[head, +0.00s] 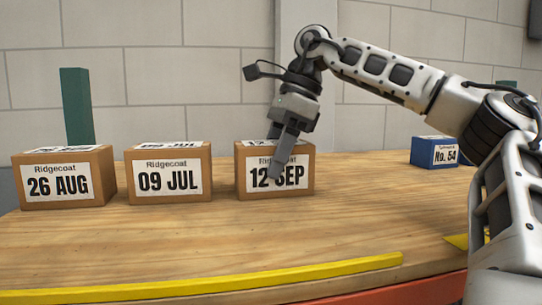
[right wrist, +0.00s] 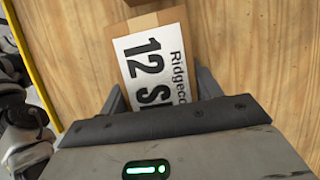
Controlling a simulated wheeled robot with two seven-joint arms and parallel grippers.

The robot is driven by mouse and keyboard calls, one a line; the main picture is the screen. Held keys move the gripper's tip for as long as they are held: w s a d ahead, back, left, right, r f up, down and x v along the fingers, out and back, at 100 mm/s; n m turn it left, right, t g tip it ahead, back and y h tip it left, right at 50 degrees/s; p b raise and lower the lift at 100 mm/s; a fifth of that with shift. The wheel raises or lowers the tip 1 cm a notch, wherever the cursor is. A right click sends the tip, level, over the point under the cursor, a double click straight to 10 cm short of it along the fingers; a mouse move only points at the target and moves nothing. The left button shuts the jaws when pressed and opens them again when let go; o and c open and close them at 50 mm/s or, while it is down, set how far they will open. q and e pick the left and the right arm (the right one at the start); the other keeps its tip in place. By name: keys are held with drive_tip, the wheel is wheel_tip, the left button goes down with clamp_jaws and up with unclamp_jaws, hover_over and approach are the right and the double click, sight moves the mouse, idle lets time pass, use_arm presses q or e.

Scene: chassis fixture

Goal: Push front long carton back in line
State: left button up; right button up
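Three brown Ridgecoat cartons stand in a row on the wooden table. The 26 AUG carton (head: 100,160) is at left, the 09 JUL carton (head: 206,165) in the middle and the 12 SEP carton (head: 243,191) at right. My right gripper (head: 274,178) points down at the 12 SEP carton, one finger crossing in front of its label. In the right wrist view, the fingers (right wrist: 161,98) are apart, with the 12 SEP carton (right wrist: 112,40) showing between them. Whether they touch it I cannot tell. My left gripper is out of view.
A yellow strip (head: 220,280) runs along the table's front edge. A small blue box (head: 433,153) stands at back right. A green post (head: 77,108) rises behind the 26 AUG carton. The wooden top (head: 200,232) is clear in front of the row.

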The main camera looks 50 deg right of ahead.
drive_tip(key=o, duration=0.5)
drive_tip(key=shift+r, duration=0.1)
drive_tip(key=v, duration=1.1)
drive_tip(key=shift+s+d+r, duration=0.15)
drive_tip(key=shift+r, duration=0.2)
